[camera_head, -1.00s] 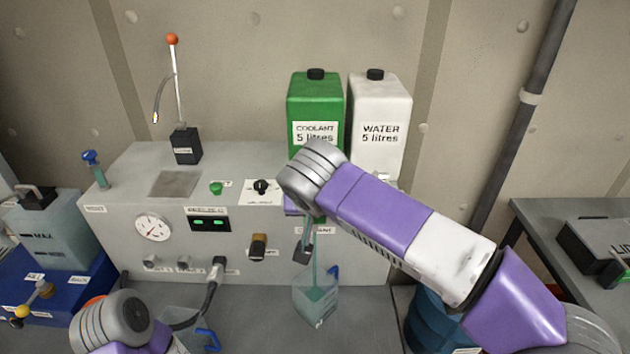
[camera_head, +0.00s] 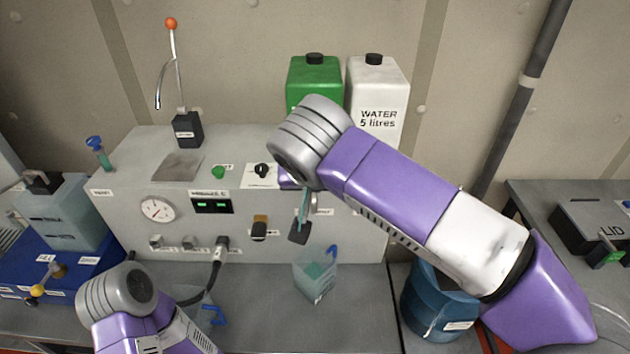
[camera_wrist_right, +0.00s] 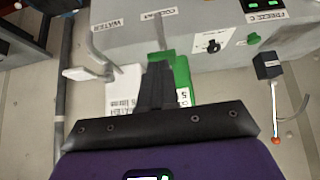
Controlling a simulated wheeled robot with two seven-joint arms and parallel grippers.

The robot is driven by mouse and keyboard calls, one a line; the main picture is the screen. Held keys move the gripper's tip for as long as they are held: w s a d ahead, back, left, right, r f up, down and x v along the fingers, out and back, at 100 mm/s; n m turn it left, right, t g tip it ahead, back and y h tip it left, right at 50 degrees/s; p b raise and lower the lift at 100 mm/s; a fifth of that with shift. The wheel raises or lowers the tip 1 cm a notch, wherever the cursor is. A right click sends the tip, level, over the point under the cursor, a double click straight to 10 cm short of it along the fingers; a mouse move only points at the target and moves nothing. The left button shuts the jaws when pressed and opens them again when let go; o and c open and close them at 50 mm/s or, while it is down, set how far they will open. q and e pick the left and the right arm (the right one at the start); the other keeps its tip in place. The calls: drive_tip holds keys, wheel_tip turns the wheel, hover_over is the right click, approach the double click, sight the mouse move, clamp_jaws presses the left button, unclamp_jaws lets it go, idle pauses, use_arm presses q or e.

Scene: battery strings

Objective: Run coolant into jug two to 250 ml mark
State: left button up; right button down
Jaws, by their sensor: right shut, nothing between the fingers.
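A clear jug (camera_head: 316,280) with a blue handle stands on the bench below the coolant outlet, with teal liquid in it. Its number and marks are too small to read. The green coolant tank (camera_head: 316,80) stands on the cabinet, partly behind my right arm. A short teal strip shows above a dark piece near the outlet, and no stream shows reaching the jug. My right gripper (camera_wrist_right: 157,85) is shut and empty in the wrist view, before the green tank; my own wrist hides it in the head view. My left forearm is at lower left, its gripper out of sight.
The white water tank (camera_head: 378,95) stands beside the green one. A second jug (camera_head: 205,310) with a blue handle is partly behind my left arm. A blue drum (camera_head: 435,305) stands at right.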

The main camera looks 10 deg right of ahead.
drive_tip(key=v, duration=0.5)
drive_tip(key=shift+s+r+p, duration=0.15)
drive_tip(key=shift+p, duration=0.2)
